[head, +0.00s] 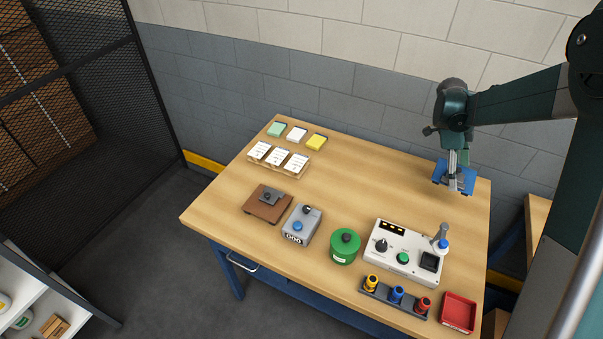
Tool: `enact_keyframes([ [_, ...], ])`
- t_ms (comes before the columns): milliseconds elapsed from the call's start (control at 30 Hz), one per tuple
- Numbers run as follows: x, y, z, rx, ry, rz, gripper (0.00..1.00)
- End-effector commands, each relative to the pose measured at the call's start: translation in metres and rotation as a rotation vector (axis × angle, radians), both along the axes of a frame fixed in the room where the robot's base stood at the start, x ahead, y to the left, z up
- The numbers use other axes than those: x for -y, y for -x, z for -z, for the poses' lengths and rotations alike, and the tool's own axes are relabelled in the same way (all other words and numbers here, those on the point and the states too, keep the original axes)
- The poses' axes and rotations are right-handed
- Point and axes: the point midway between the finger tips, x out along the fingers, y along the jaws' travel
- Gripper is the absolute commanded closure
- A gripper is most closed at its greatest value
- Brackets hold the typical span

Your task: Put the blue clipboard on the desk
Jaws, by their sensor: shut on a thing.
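The desk (375,190) has a light wood top and a blue frame. My gripper (454,180) is over its back right corner, pointing down. It is shut on a flat blue thing, which I take for the blue clipboard (438,174). The fingers cover the middle of the clipboard, and blue shows on both sides of them. I cannot tell whether the clipboard touches the desk top or hangs just above it.
Green, white and yellow pads (316,142) and a tray of white cards (278,160) are at the back left. A brown block (262,208), grey device (301,228), green canister (345,250), control panel (393,258), coloured knobs (397,296) and red tray (459,312) line the front. The back middle is clear.

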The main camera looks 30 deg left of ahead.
Motion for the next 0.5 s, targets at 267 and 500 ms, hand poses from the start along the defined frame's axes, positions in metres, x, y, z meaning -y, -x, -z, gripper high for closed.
enact_keyframes([
  [267,-0.048,-0.001,0.000,-0.001,-0.005,-0.100,0.38],
  [500,-0.117,0.002,0.000,-0.003,-0.012,-0.247,0.38],
])
